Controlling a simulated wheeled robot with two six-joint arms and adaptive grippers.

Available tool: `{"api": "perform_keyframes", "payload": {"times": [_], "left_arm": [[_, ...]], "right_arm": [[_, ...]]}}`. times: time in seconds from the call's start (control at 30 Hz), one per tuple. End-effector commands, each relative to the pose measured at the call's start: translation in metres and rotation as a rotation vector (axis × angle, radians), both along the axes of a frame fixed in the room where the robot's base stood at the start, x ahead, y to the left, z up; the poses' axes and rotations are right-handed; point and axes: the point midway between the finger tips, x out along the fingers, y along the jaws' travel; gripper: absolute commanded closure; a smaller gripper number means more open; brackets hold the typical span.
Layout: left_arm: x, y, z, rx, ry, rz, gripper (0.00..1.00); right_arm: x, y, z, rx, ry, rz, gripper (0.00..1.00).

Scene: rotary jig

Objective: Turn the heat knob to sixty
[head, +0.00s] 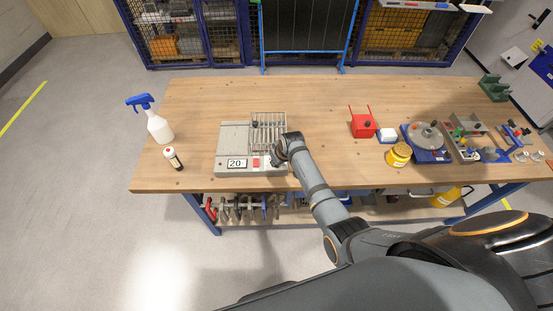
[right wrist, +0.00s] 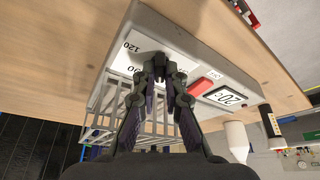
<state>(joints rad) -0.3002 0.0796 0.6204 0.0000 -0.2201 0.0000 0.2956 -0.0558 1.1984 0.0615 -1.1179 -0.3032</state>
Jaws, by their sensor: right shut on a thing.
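The grey heating unit (head: 231,135) stands on the wooden bench at its left half. Its display (head: 236,163) reads 20, and it also shows in the right wrist view (right wrist: 226,97). My right gripper (head: 281,152) is over the unit's front right corner. In the right wrist view, my right gripper (right wrist: 163,66) is shut on the heat knob, which the fingers mostly hide. Dial figures 120 and 90 show beside the fingers. The knob's pointer cannot be made out. My left gripper is not in view.
A red button (head: 256,162) sits between display and gripper. A wire rack (head: 268,130) covers the unit's back right. A red holder (head: 362,126) and yellow tin (head: 398,155) stand right. The bench between is clear.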

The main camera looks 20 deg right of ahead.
Motion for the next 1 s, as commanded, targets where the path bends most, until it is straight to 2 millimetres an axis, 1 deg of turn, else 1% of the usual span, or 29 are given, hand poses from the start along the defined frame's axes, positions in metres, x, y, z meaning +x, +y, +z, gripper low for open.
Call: {"api": "perform_keyframes", "payload": {"times": [0.23,0.63,0.67,0.8,0.83,1.0], "left_arm": [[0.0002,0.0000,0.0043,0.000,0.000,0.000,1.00],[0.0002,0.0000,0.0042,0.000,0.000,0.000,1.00],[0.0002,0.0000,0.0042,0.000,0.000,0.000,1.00],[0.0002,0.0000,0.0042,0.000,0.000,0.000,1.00],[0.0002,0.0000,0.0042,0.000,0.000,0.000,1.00],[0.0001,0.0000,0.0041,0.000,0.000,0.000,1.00]], "right_arm": [[0.0006,-0.0001,0.0011,-0.001,-0.002,-0.045,1.00],[0.0008,-0.0001,0.0008,-0.001,-0.002,-0.051,1.00],[0.0008,-0.0001,0.0008,0.000,-0.002,-0.050,0.89],[0.0006,0.0000,0.0007,0.000,-0.002,-0.050,0.70],[0.0006,0.0000,0.0005,0.000,-0.002,-0.050,0.67],[0.0003,0.0000,0.0002,-0.001,-0.001,-0.050,0.67]]}}
